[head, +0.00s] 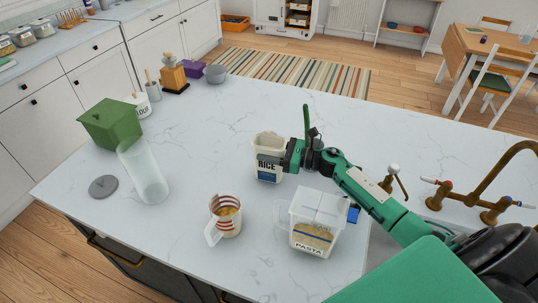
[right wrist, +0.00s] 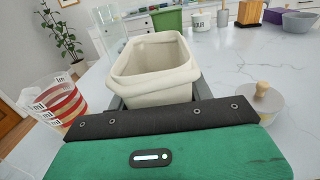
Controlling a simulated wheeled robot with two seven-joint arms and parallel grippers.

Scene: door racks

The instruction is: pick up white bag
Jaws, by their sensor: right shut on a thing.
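The white bag (head: 269,171), printed RICE with a blue band, is upright on or just above the counter; I cannot tell which. Its rolled top is open, and in the right wrist view the bag (right wrist: 155,65) sits between the two dark fingers. My right gripper (head: 289,157) reaches it from the right in the head view and is shut on its upper part. The right gripper (right wrist: 160,98) also shows at the bottom of the right wrist view. The bag's right side is partly hidden by the gripper. My left gripper is not in view.
A striped measuring jug (head: 226,214) and a clear PASTA box (head: 316,222) stand in front of the bag. A glass cylinder (head: 143,172), a grey lid (head: 103,186) and a green box (head: 112,123) are at the left. A brass tap (head: 492,200) is right.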

